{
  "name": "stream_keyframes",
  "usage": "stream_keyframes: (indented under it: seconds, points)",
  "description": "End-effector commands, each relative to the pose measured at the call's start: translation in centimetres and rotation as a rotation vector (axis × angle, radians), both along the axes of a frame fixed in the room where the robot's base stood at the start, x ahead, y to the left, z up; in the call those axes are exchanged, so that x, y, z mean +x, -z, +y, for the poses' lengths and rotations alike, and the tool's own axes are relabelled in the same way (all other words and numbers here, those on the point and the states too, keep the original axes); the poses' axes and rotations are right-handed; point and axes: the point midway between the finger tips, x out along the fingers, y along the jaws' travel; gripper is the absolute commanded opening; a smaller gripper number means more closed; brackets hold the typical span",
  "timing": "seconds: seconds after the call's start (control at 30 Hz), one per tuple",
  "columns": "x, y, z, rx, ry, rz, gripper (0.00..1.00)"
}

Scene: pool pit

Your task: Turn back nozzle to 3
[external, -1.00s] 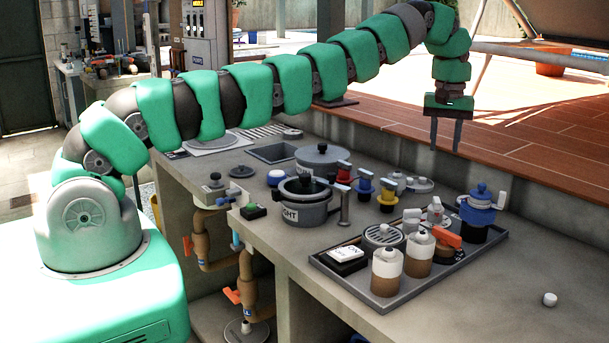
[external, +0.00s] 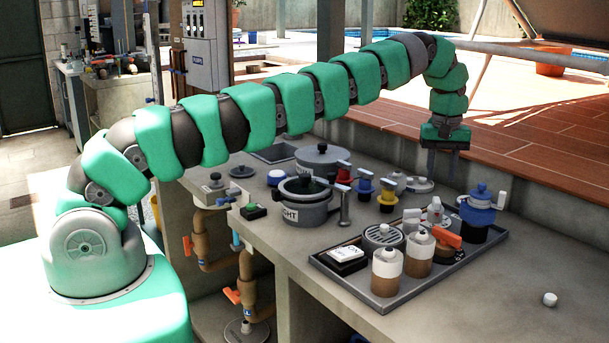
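My gripper (external: 440,172) points straight down at the back of the grey counter, with its two thin fingers apart and nothing between them. Just left of the fingers are low grey round fittings (external: 419,186) with a pale top. I cannot tell which of these is the back nozzle, and no number 3 is legible. Whether the fingers touch anything is unclear.
Two grey lidded pots (external: 305,212) stand left of the fittings. A dark tray (external: 395,297) with bottles is in front. A blue-topped device (external: 478,212) stands at the right. A small white cap (external: 549,299) lies on the otherwise clear right side of the counter.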

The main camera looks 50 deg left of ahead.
Motion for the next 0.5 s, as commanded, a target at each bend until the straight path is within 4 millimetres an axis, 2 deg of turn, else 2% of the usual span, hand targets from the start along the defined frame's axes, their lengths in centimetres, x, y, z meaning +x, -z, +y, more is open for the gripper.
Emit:
stream_keyframes:
  seconds: [0.5]
  points:
    - [-0.2, 5.9, 0.0, 0.000, 0.000, 0.004, 0.36]
